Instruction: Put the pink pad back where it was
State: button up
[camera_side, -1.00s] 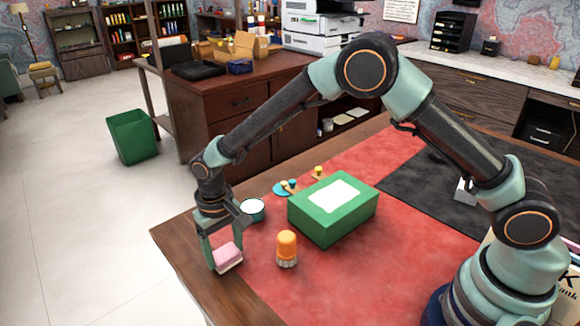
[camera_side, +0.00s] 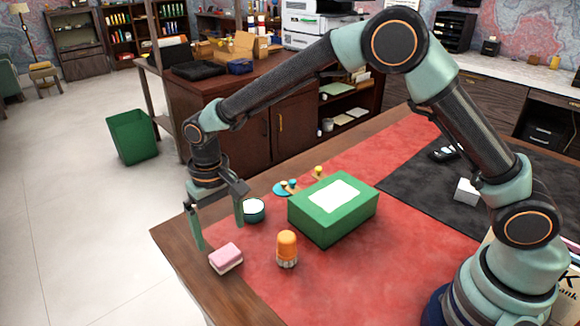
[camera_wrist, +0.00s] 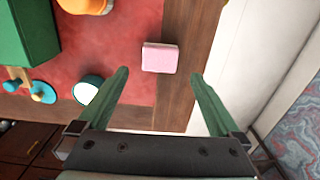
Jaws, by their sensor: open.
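The pink pad (camera_side: 226,256), pink on top with a pale underside, lies flat near the desk's left edge, partly on the red leather and partly on the wooden border. My gripper (camera_side: 219,247) is open and empty, raised above and behind the pad. In the wrist view the pad (camera_wrist: 160,57) lies ahead of and between the two spread fingers (camera_wrist: 158,76), apart from both.
An orange-capped bottle (camera_side: 287,248) stands right of the pad, and a green box (camera_side: 333,212) beyond it. Red leather (camera_side: 330,285) is clear in front of the box.

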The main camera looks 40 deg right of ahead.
jog(key=s+d+r+t, duration=0.1)
jog(key=s+d+r, duration=0.1)
jog(key=d+r, duration=0.5)
jog(key=s+d+r+t, duration=0.25)
jog(key=d+r, duration=0.25)
jog(key=r, duration=0.4)
jog(key=s+d+t, duration=0.2)
jog(key=s+d, duration=0.7)
jog(key=s, duration=0.2)
jog(key=shift+d+r, duration=0.35)
jog(key=shift+r, duration=0.1)
